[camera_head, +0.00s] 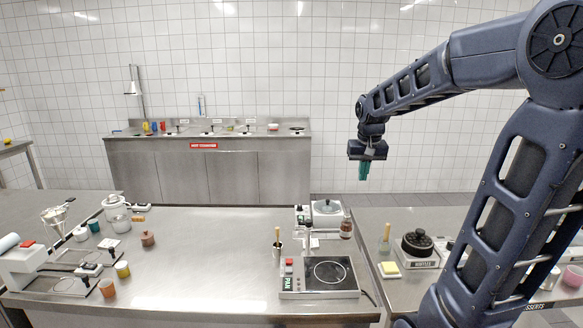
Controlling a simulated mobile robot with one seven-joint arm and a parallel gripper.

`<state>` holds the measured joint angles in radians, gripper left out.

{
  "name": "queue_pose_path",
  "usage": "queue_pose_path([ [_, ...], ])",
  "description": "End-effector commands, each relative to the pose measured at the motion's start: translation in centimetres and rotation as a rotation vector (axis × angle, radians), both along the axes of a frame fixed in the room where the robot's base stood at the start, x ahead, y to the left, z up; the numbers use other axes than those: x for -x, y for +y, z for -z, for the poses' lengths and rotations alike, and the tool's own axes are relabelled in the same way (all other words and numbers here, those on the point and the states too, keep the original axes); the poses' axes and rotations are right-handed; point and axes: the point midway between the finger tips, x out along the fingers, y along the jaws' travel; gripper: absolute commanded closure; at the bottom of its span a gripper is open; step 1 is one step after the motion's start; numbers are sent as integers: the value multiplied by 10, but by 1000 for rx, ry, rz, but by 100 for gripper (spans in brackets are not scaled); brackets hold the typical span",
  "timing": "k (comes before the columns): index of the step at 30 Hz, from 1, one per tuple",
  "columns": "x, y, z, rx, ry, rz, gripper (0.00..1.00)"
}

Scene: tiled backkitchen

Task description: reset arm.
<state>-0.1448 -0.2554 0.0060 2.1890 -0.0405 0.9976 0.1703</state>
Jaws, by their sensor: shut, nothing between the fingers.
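My gripper (364,171) hangs at the end of my dark blue arm, right of the middle in the head view. It points down, with its teal fingers shut and nothing between them. It is held up in the air, in front of the tiled wall and above the counters, apart from everything on them. My arm reaches in from the right edge and hides part of the right counter.
The steel counter (205,262) holds a hot plate (320,275), a brown pot (148,239) and several cups at the left. The right counter holds a black pot (416,241) and a yellow sponge (389,269). A steel cabinet (210,172) stands at the back wall.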

Motion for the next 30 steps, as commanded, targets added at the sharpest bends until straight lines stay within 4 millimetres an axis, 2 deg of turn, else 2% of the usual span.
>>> queue_pose_path([
  [1,15,-6,-3,-3,-15,2,100],
  [8,72,-28,-5,-7,-68,1,100],
  [18,152,-50,9,-6,-148,0,100],
  [24,180,-56,20,-3,-178,-1,100],
  [30,189,-58,25,-1,-187,-2,100],
])
